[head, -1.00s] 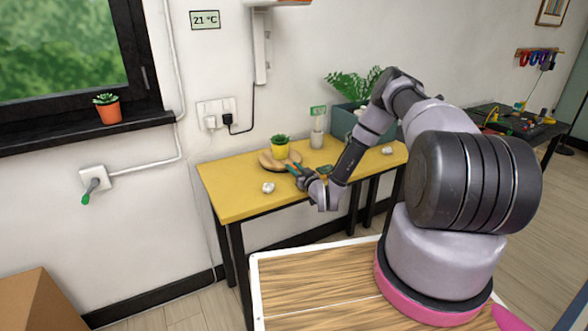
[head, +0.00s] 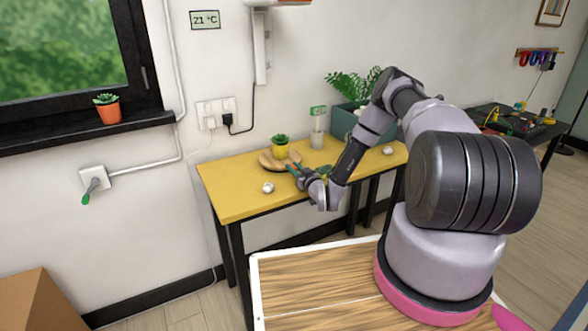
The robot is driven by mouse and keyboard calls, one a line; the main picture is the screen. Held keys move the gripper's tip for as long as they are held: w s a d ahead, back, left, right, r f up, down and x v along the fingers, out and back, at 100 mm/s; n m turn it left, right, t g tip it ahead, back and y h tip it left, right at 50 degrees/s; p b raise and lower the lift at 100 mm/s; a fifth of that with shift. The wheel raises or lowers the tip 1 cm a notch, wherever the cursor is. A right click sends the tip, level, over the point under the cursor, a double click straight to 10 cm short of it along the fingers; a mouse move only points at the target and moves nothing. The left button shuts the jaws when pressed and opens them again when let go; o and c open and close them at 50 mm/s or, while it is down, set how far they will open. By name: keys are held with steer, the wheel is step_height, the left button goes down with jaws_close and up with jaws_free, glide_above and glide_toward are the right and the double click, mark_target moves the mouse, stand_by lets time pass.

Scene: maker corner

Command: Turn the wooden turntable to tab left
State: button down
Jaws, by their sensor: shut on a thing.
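The wooden turntable (head: 268,162) is a round wooden disc on the yellow table, near the wall. A yellow pot with a green plant (head: 281,150) stands upright on it. My gripper (head: 295,170) is at the turntable's front right edge, with its teal fingers pointing left toward the disc. It is shut on the turntable's edge there. The gripped part is hidden by the fingers, and I cannot make out the tab.
The yellow table (head: 228,198) also holds a small white round object (head: 268,188), another white round object (head: 388,150), a cup with a green tag (head: 317,138) and a planter (head: 345,122). The table's left front is clear.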

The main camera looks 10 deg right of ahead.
mark_target(300, 192)
steer(key=shift+s+a, duration=0.2)
steer(key=shift+a, duration=0.65)
steer(key=shift+s+a, duration=0.2)
steer(key=shift+a, duration=0.65)
steer(key=c, duration=0.7)
jaws_free()
steer(key=shift+a, duration=0.1)
steer(key=shift+s+d, duration=0.2)
steer(key=shift+d, duration=0.05)
steer(key=v, duration=1)
steer(key=shift+s, duration=0.15)
